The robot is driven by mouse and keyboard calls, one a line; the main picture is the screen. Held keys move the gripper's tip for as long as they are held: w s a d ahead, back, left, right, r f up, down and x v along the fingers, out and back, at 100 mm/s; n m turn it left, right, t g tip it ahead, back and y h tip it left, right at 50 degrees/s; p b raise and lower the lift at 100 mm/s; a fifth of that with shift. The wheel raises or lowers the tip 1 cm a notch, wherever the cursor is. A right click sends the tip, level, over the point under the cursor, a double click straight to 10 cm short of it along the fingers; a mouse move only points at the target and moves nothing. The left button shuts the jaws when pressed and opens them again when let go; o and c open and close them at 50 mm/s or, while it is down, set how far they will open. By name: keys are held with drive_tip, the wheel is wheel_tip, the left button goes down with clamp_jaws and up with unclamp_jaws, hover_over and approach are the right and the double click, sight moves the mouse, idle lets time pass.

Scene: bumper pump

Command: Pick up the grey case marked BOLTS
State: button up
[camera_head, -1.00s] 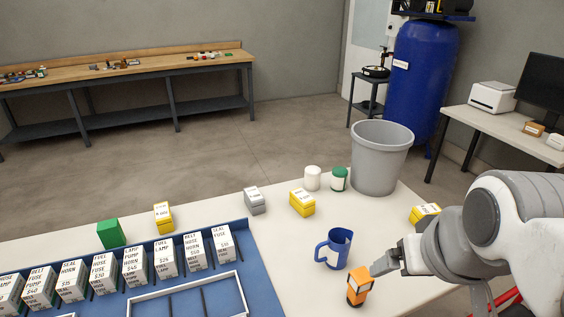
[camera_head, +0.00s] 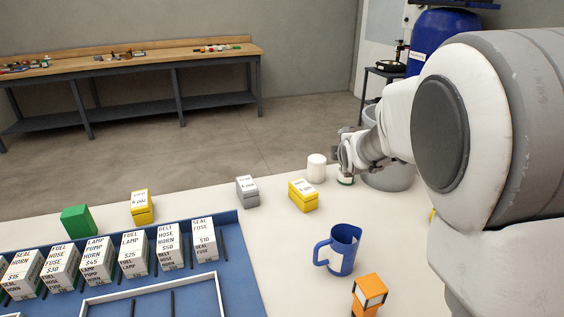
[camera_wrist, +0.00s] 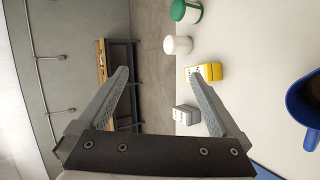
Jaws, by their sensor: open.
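A small grey case (camera_head: 247,191) with a white label on top stands on the white table, left of a yellow case; its lettering is too small to read. In the wrist view the grey case (camera_wrist: 186,115) is beyond the right-hand finger, close to it in the picture but apart. My gripper (camera_wrist: 160,92) is open and empty, with both fingers spread. In the head view my gripper (camera_head: 343,152) is above the table's back edge, right of the grey case and near the white and green canisters.
A yellow case (camera_head: 303,195), a white canister (camera_head: 316,168) and a green canister (camera_head: 345,180) stand nearby.

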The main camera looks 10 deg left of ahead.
drive_tip(key=w+a+f+n+t+y+b, duration=0.25)
drive_tip(key=w+a+f+n+b, duration=0.35)
drive_tip(key=a+f+n, duration=0.4)
drive_tip(key=n+y+b, duration=0.3)
drive_tip(key=n+y, duration=0.3)
drive_tip(key=n, duration=0.6)
hover_over(252, 199)
drive_tip(key=v, duration=0.4)
wheel_tip(252, 199, down, 9)
drive_tip(key=shift+t, duration=0.25)
wheel_tip(252, 199, down, 8)
drive_tip(key=b, duration=0.2)
drive_tip(key=shift+w+a+b, duration=0.15)
drive_tip(key=shift+b, duration=0.2)
drive_tip(key=shift+w+a+r, duration=0.3)
drive_tip(key=shift+w+r, duration=0.05)
drive_tip(key=shift+r, duration=0.05)
drive_tip(key=shift+b+x, duration=0.8)
drive_tip(key=shift+x, duration=2.45)
clamp_jaws()
drive_tip(key=shift+w+r, duration=0.1)
drive_tip(key=shift+r, duration=0.1)
